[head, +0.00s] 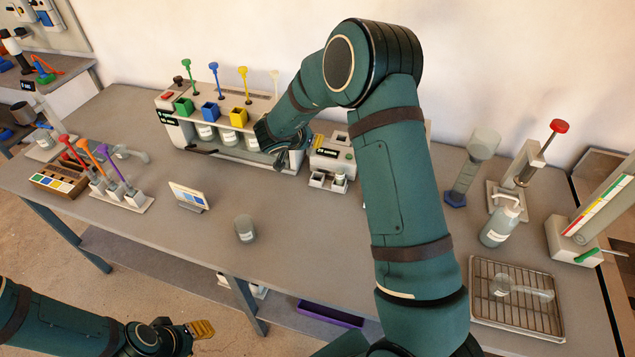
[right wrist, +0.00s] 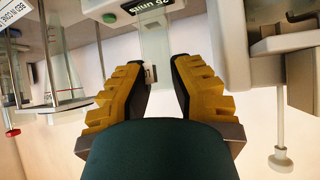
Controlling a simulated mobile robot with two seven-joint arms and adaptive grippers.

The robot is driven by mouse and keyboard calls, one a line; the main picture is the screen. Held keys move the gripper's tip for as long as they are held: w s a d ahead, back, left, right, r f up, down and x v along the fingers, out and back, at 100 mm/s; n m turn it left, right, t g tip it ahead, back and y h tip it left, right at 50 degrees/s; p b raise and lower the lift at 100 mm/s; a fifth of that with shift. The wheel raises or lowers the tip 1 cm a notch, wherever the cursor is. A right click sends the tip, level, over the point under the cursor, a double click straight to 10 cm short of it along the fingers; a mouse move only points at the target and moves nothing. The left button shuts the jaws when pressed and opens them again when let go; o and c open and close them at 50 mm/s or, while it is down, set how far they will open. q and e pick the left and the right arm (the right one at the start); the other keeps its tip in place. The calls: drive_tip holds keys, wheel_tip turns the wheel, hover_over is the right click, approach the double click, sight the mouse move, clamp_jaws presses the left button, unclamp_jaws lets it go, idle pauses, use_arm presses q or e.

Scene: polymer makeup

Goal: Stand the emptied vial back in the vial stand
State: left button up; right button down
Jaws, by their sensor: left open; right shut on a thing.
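My right arm reaches over the bench, its gripper (head: 292,152) beside the small white instrument (head: 331,158) with a green display. In the right wrist view the right gripper (right wrist: 160,68) has its yellow fingers either side of a clear, glassy piece (right wrist: 155,48), apparently the vial; its full shape and contents cannot be made out. A low white holder with square sockets, apparently the vial stand (head: 318,180), is at the instrument's front; a small vial (head: 340,178) stands in its right side. My left gripper (head: 202,329) is open and empty, off the bench's front edge.
The white dispenser rack (head: 178,127) with coloured hoppers is left of the right gripper. A clear jar (head: 244,229) stands near the front edge. A pump bottle (head: 498,222) and wire tray (head: 478,305) are right of my arm. The front-middle bench is mostly clear.

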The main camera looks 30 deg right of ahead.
drive_tip(key=shift+m+g+h, duration=0.3)
drive_tip(key=shift+m+g, duration=0.4)
drive_tip(key=shift+m, duration=0.2)
drive_tip(key=f, duration=0.3)
drive_tip(key=d+f+b, duration=0.1)
drive_tip(key=f, duration=0.3)
drive_tip(key=s+f+b, duration=0.1)
drive_tip(key=f, duration=0.3)
drive_tip(key=shift+d+f, duration=0.2)
drive_tip(key=shift+r, duration=0.1)
drive_tip(key=c, duration=0.9)
unclamp_jaws()
drive_tip(key=shift+c, duration=0.2)
drive_tip(key=p+v, duration=0.1)
drive_tip(key=v, duration=1.1)
drive_tip(key=shift+p, duration=0.3)
